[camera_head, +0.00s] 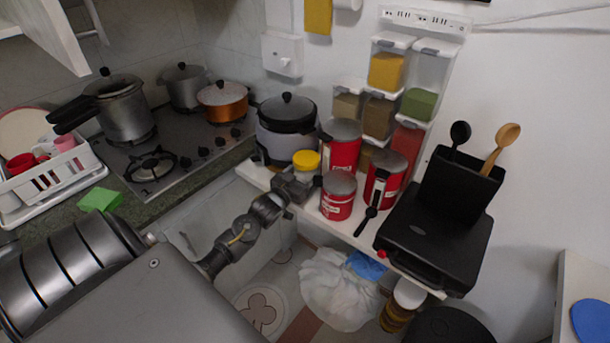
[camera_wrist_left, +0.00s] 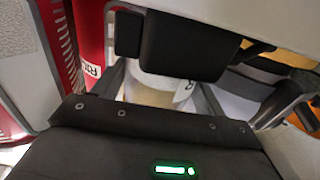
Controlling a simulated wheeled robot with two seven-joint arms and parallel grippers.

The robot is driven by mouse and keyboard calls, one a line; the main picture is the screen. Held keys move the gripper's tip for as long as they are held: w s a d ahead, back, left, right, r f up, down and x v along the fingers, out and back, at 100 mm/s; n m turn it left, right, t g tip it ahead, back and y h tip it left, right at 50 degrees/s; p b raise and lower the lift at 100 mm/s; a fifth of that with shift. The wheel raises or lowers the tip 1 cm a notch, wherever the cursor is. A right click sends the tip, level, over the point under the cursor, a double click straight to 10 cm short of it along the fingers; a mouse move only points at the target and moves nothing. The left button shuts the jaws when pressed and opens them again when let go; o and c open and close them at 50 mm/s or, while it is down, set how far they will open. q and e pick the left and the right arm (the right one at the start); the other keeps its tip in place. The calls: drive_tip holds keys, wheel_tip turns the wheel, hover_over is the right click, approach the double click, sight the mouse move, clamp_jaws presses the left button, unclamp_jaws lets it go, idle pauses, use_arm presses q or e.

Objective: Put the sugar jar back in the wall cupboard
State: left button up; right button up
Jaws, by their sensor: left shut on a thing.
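A small jar with a yellow lid (camera_head: 306,160), which I take to be the sugar jar, stands on or just over the narrow white shelf. My left gripper (camera_head: 296,184) reaches it from the front and is shut on it, hiding much of its body. In the left wrist view, the jar's pale body (camera_wrist_left: 152,88) shows between the fingers, with part of a label. I cannot tell whether its base touches the shelf. The wall cupboard's door (camera_head: 48,32) hangs open at the upper left. My right gripper is not in view.
Red canisters (camera_head: 338,204) stand close right of the jar, and a rice cooker (camera_head: 286,125) behind it. A black grill (camera_head: 432,238) fills the shelf's right end. Spice dispensers (camera_head: 420,104) hang on the wall. A stove with pots (camera_head: 222,101) and a dish rack (camera_head: 50,182) are left.

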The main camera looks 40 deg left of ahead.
sight(299, 169)
use_arm(q)
drive_tip(key=shift+r+b, duration=0.4)
drive_tip(key=shift+r, duration=1.2)
drive_tip(key=shift+s+r, duration=0.1)
drive_tip(key=shift+r, duration=0.15)
drive_tip(key=s+d+b, duration=0.2)
drive_tip(key=s+b, duration=0.1)
drive_tip(key=s, duration=1.4)
drive_tip(key=shift+s, duration=0.35)
